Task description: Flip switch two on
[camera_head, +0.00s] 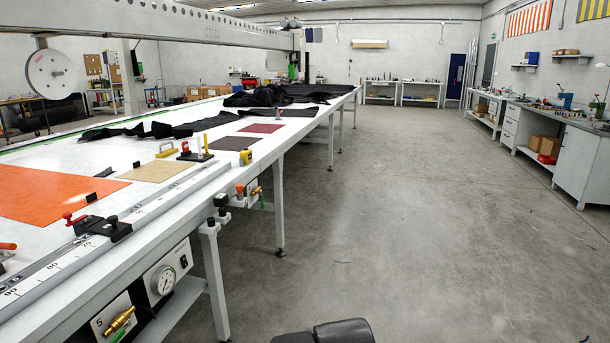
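No switch marked two can be made out. Under the near edge of the long white table (95,185), a light panel (168,272) carries a round gauge and a small black knob or switch (184,262); its marking is too small to read. Lower left, a plate marked 5 (100,322) holds a brass valve (120,320). Further along the table edge are small black and red-orange fittings (240,194).
The table carries orange fabric (55,192), a tan piece (165,167), dark cloth and a metal ruler rail. Its legs (279,205) stand along the floor's left side. The grey floor (400,230) is wide and mostly clear. A workbench (580,165) with boxes lines the right wall.

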